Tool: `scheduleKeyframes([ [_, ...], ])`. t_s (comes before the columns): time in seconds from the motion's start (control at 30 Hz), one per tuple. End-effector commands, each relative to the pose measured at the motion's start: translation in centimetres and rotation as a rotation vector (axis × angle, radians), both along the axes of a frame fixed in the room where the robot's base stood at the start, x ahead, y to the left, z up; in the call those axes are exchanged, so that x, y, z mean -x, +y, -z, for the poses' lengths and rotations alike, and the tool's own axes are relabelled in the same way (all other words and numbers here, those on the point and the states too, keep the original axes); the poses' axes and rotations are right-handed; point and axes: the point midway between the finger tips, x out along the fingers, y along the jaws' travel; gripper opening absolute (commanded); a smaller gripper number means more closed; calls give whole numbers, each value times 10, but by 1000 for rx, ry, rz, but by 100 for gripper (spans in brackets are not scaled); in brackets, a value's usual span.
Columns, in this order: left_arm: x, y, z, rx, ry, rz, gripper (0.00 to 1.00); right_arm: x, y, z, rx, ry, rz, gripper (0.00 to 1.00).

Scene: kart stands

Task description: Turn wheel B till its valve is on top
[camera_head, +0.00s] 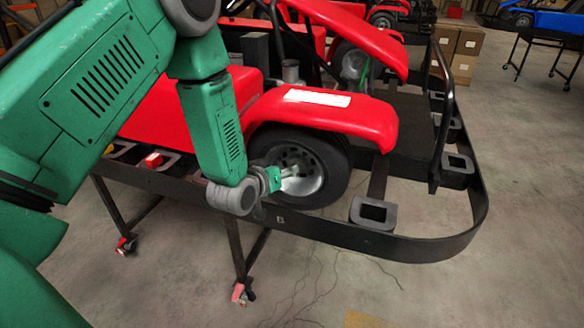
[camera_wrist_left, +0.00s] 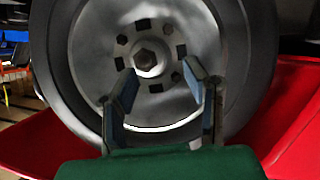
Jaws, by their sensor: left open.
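Wheel B (camera_head: 336,178) is a black tyre on a silver rim, under the red front fender of the kart, behind the black bumper rail marked "B" (camera_head: 279,219). In the left wrist view the wheel (camera_wrist_left: 252,60) fills the picture, with a central hub nut (camera_wrist_left: 149,57) and dark slots around it. My left gripper (camera_head: 287,181) is at the rim's face. In the left wrist view its two fingers (camera_wrist_left: 160,72) are apart, in front of the lower rim, with nothing seen between them. I cannot make out the valve. My right gripper is not in view.
The black bumper rail (camera_head: 410,248) curves around the kart's front, with grey blocks such as one (camera_head: 373,213) beside the wheel. The red fender (camera_head: 330,115) hangs close above the tyre. Stand legs with red casters (camera_head: 240,291) are below. Floor at front right is clear.

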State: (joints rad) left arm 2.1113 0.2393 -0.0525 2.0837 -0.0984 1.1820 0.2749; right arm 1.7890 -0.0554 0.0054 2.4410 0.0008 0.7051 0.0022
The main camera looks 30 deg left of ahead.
Motion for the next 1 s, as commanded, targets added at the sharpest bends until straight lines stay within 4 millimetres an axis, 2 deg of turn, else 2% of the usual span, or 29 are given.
scheduleKeyframes([
  [0.1,-19,-6,5,-6,-1,3,41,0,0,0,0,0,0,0],
  [0.3,-36,-8,11,-11,2,3,41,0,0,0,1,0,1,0],
  [0.63,-38,-3,12,-3,-2,5,40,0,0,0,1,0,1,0],
  [0.73,-38,-3,12,-4,-2,4,4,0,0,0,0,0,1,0],
  [0.77,-38,-3,11,-5,-1,4,0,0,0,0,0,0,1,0],
  [1.0,-37,-2,11,-10,0,-2,0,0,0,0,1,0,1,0],
])
